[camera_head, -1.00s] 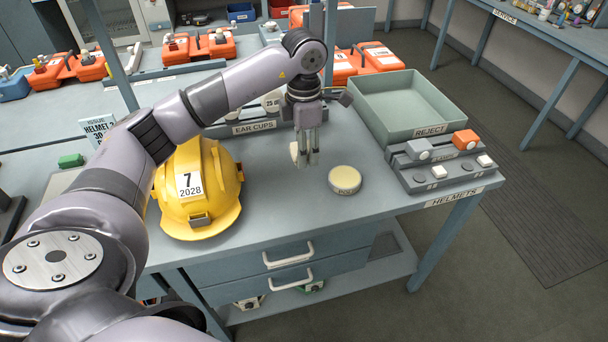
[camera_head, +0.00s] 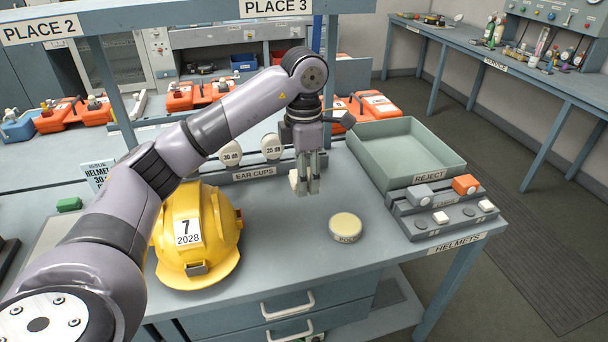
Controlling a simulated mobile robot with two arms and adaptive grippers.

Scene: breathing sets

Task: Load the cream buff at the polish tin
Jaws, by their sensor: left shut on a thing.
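The polish tin (camera_head: 346,228) is a round tin with a cream top and a lettered side, standing on the grey bench. My left gripper (camera_head: 307,184) points down behind and to the left of the tin, above the bench. It is shut on the cream buff (camera_head: 294,181), a small pale piece that shows at the left side of the fingers and is partly hidden by them. The buff is apart from the tin. My right gripper is not in view.
A yellow helmet (camera_head: 196,235) marked 7 stands left of the tin. Behind are the ear cups rack (camera_head: 254,172) and the green reject tray (camera_head: 410,180). A grey block with switches (camera_head: 445,210) stands to the right. The bench around the tin is clear.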

